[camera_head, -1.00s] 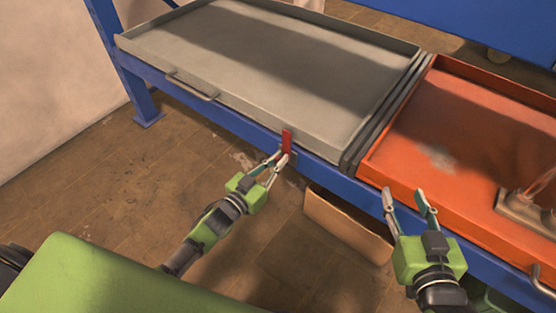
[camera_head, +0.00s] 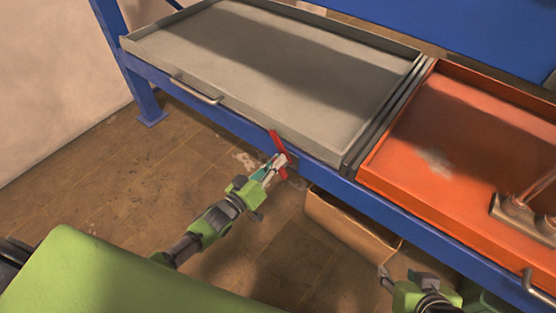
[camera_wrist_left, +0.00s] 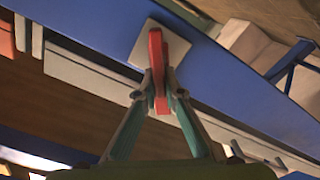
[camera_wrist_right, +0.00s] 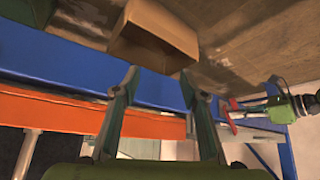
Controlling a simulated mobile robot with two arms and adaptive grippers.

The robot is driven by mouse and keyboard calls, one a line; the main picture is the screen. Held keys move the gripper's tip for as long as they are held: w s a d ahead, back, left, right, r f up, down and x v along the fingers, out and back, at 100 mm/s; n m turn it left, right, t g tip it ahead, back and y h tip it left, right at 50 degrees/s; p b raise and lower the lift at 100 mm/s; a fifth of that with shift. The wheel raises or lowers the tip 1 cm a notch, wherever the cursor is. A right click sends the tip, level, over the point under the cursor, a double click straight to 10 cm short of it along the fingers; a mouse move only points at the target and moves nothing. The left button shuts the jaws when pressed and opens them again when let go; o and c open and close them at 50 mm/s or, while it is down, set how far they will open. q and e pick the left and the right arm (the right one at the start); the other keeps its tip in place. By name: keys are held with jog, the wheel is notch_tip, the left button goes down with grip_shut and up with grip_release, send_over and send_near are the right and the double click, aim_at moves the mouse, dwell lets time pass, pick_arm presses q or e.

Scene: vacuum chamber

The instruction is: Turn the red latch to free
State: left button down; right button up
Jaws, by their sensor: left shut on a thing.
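The red latch (camera_head: 277,141) is on the blue front beam, below the front edge of the grey tray (camera_head: 250,120). In the head view it leans, with its top to the left. In the left wrist view the latch (camera_wrist_left: 157,65) stands in front of a pale square plate (camera_wrist_left: 172,47) on the beam. My left gripper (camera_head: 280,165) is shut on the latch, with one finger on each side of it. My right gripper (camera_wrist_right: 160,82) is open and empty in the right wrist view.
An orange tray (camera_head: 420,150) with a metal fixture (camera_head: 518,212) stands right of the grey tray. The blue beam (camera_head: 330,180) runs along the front. An open cardboard box (camera_head: 350,226) sits on the floor below it. The floor left of my left arm is clear.

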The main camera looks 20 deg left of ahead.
pick_arm(q)
jog(key=shift+a+f+n, duration=0.2)
jog(key=shift+n, duration=0.7)
jog(key=shift+w+a+f+n, duration=0.1)
jog(key=shift+f+n, duration=0.1)
jog(key=shift+n, duration=0.7)
jog(key=shift+a+f+n+b, duration=0.1)
jog(key=shift+f+n+b, duration=0.3)
jog(key=shift+n, duration=0.9)
jog(key=shift+a+f+n+b, duration=0.1)
jog(key=shift+n+b, duration=0.5)
jog(key=shift+n, duration=0.7)
jog(key=shift+a+f+n+b, duration=0.1)
jog(key=shift+f+n+b, duration=0.3)
jog(key=shift+n, duration=0.9)
pick_arm(e)
jog(key=w+a+r+t+y, duration=0.2)
jog(key=w+a+r+t, duration=0.2)
jog(key=w+r+t, duration=0.3)
jog(key=shift+w+r, duration=1.75)
jog(key=shift+r, duration=0.4)
pick_arm(q)
jog(key=shift+r, duration=0.15)
pick_arm(e)
jog(key=shift+a, duration=0.1)
pick_arm(q)
jog(key=c, duration=2.1)
grip_release()
jog(key=shift+c, duration=0.2)
